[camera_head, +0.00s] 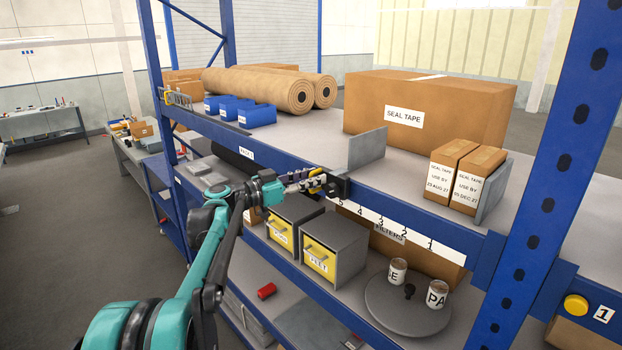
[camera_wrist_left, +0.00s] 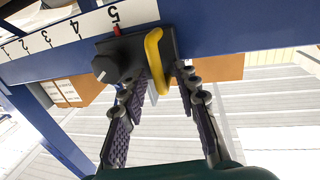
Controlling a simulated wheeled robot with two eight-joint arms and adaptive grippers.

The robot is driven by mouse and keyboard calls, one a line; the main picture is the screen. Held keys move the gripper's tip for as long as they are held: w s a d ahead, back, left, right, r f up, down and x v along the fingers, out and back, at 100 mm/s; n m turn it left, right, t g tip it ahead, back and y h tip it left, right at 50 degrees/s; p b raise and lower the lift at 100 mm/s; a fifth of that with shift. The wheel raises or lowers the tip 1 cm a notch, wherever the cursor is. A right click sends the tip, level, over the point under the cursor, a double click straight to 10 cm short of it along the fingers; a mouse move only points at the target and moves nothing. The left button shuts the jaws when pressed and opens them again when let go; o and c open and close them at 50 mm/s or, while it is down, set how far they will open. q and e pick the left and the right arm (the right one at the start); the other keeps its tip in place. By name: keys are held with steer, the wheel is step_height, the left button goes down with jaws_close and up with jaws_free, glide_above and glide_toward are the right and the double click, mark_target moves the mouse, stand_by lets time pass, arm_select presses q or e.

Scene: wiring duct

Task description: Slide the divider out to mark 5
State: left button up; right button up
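The divider (camera_head: 367,150) is an upright grey plate on the upper shelf. A dark carriage (camera_wrist_left: 118,58) with a black knob (camera_wrist_left: 103,68) and a yellow handle (camera_wrist_left: 153,62) sits on the blue front beam. Its red pointer (camera_wrist_left: 116,30) is at mark 5 of the white number strip (camera_wrist_left: 75,32); the strip also shows in the head view (camera_head: 392,230). My left gripper (camera_wrist_left: 164,84) is open, with its fingertips on either side of the handle's near end and gaps visible. It also shows in the head view (camera_head: 318,184). My right gripper is out of view.
On the upper shelf are a large seal tape carton (camera_head: 430,108), two small cartons (camera_head: 465,175), rolls (camera_head: 262,86) and blue bins (camera_head: 240,112). Below are yellow-fronted drawers (camera_head: 322,258) and a round turntable (camera_head: 405,312) with two cans. The shelf around the divider is largely clear.

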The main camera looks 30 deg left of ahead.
arm_select(q)
steer(key=v, duration=1.2)
steer(key=shift+f, duration=0.1)
steer(key=s+d+f+n+g+y+b, duration=0.1)
steer(key=s+d+f+n+g+b, duration=0.15)
steer(key=d+f+b, duration=0.7)
steer(key=s+d+f+n+g+y+b, duration=0.1)
steer(key=s+d+f+g+b, duration=0.3)
steer(key=d+f, duration=1.05)
steer(key=s+f+n+y+b, duration=0.1)
steer(key=s+f+b, duration=0.4)
steer(key=f, duration=0.6)
steer(key=s+f+g+y+b, duration=0.1)
steer(key=s+f+y+b, duration=0.2)
steer(key=f, duration=0.8)
steer(key=s+f+n+y+b, duration=0.1)
steer(key=s+f+y+b, duration=0.2)
steer(key=s+f+b, duration=0.4)
step_height(320, 180, down, 4)
steer(key=shift+s+f+n+g+b, duration=0.15)
steer(key=shift+s+n+g+b, duration=0.2)
steer(key=shift+b, duration=0.2)
